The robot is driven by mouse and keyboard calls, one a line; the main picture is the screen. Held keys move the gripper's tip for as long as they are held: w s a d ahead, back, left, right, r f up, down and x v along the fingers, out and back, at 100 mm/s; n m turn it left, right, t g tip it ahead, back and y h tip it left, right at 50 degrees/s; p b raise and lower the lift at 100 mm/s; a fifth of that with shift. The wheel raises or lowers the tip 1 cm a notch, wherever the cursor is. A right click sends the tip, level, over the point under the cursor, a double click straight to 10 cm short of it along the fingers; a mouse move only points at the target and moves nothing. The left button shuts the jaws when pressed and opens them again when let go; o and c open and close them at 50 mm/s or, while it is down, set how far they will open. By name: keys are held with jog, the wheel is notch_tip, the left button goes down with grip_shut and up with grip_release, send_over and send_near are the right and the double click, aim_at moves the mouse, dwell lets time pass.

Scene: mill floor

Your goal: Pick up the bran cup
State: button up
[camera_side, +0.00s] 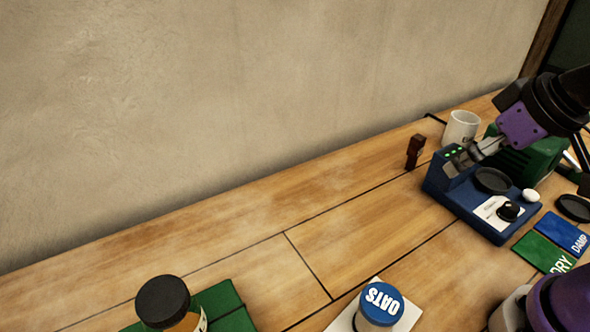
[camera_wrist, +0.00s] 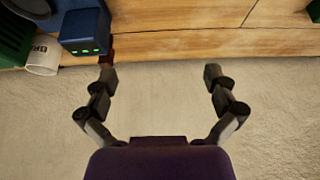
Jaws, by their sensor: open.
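I cannot tell which thing is the bran cup; no label reading bran is legible. A white mug (camera_side: 462,127) stands near the wall, behind the blue device. My gripper (camera_side: 462,160) is over the back of the blue device in the side view. In the wrist view its fingers (camera_wrist: 160,72) are wide apart with nothing between them.
The blue device (camera_side: 462,205) has green lights, a dark round plate and a knob. Green DRY (camera_side: 540,250) and blue DAMP (camera_side: 562,232) pads lie beside it. A small brown block (camera_side: 415,151) stands near the wall. A black-lidded jar (camera_side: 163,300) is at lower left. The middle planks are clear.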

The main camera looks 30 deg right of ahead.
jog(key=w+d+r+m+h, duration=0.2)
jog(key=w+d+m+h, duration=0.3)
jog(key=w+d, duration=0.45)
jog(key=m+g+h, duration=0.5)
jog(key=m+h, duration=0.4)
jog(key=m, duration=0.4)
send_over(470, 122)
jog(key=a, duration=0.4)
notch_tip(470, 122, down, 7)
notch_tip(470, 122, down, 7)
jog(key=shift+d+f, duration=0.1)
jog(key=shift+f, duration=0.1)
jog(key=shift+d+f+y, duration=0.15)
jog(key=shift+d+f, duration=0.05)
jog(key=shift+d, duration=0.4)
jog(key=shift+d+f+y, duration=0.15)
jog(key=shift+d, duration=0.4)
jog(key=c, duration=1.1)
